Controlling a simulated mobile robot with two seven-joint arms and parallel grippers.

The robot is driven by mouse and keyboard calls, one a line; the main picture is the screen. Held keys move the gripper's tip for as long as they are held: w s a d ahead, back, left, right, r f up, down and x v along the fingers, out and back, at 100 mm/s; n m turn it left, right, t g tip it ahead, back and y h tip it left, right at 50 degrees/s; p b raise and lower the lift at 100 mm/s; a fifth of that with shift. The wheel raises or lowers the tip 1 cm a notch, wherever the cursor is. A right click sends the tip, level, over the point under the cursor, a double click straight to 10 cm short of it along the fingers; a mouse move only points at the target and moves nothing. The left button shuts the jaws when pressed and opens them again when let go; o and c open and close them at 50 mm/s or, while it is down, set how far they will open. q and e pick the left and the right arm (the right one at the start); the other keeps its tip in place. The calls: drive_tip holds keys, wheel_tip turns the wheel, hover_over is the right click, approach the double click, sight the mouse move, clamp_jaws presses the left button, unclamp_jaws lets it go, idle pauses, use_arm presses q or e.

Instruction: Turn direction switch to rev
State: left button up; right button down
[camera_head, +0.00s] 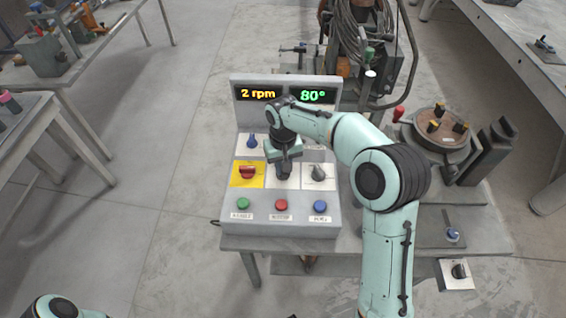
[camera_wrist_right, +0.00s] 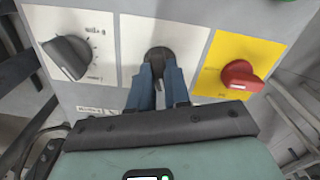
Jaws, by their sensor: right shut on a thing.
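The grey control box (camera_head: 232,215) stands on the table. A dark knob (camera_wrist_right: 160,55) on its middle white plate is in the right wrist view; its label is too small to read, so I cannot confirm that it is the direction switch. My right gripper (camera_wrist_right: 159,80) is shut on this knob, its fingers on either side of it. In the head view my right gripper (camera_head: 283,168) reaches down to the middle plate and hides most of the knob. My left gripper is out of view.
A red switch on a yellow plate (camera_head: 247,173) and a grey dial knob (camera_head: 319,173) flank the middle plate. Green (camera_head: 243,204), red (camera_head: 281,205) and blue (camera_head: 320,207) buttons sit below. The displays read 2 rpm (camera_head: 258,93) and 80° (camera_head: 313,95). A round positioner table (camera_head: 436,130) stands right.

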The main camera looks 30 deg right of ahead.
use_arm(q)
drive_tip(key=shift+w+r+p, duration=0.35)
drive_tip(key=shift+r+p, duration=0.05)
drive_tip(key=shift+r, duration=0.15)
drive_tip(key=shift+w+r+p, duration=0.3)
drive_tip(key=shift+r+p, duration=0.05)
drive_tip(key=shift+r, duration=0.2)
use_arm(e)
drive_tip(key=n, duration=0.5)
drive_tip(key=shift+n, duration=0.3)
drive_tip(key=c, duration=1.1)
unclamp_jaws()
drive_tip(key=shift+r, duration=0.1)
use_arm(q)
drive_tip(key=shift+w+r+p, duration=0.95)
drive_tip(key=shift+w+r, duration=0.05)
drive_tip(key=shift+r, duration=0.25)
use_arm(e)
wheel_tip(320, 180, up, 13)
drive_tip(key=shift+r, duration=0.1)
